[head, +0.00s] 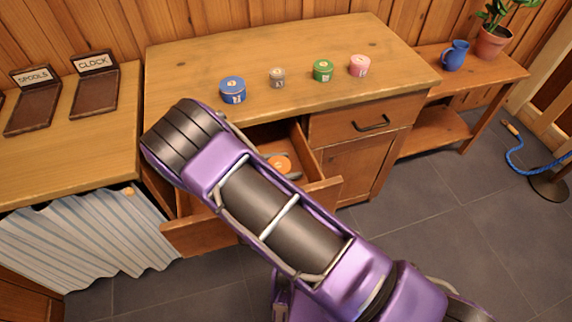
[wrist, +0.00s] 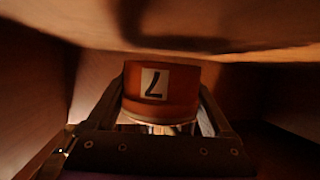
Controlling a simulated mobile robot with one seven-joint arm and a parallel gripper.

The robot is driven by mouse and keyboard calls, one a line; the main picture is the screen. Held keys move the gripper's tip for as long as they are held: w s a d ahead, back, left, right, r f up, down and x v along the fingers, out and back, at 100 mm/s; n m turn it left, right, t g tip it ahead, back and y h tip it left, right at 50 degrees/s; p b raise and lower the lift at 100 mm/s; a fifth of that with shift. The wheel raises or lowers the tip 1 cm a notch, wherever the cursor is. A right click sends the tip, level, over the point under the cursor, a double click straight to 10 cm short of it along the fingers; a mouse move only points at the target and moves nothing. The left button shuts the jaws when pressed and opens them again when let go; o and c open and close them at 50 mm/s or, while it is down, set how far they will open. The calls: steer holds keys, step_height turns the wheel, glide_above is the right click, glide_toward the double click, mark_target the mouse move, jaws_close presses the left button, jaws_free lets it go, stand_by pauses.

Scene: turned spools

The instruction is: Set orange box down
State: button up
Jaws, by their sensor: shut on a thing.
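The orange box (head: 279,164) is a small round tub. In the head view it shows inside the open drawer (head: 320,190), partly covered by my arm. In the wrist view the orange box (wrist: 184,88) has a white label with a dark 7-like mark. My gripper (wrist: 162,92) is shut on it, one finger on each side. Wooden walls surround it closely in the wrist view. I cannot tell whether its base touches the drawer floor. Most of my gripper is hidden behind my arm in the head view.
Trays marked SPOOLS (head: 33,108) and CLOCK (head: 95,92) lie at left. The drawer's walls are close around my gripper.

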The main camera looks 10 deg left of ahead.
steer(key=shift+f, duration=0.3)
steer(key=o, duration=1.1)
steer(key=shift+s, duration=0.1)
steer(key=shift+o, duration=0.2)
steer(key=shift+d+f, duration=0.1)
steer(key=v, duration=0.4)
steer(key=p+v, duration=0.1)
steer(key=v, duration=0.3)
steer(key=r+v, duration=0.1)
steer(key=v, duration=0.3)
steer(key=shift+r, duration=0.2)
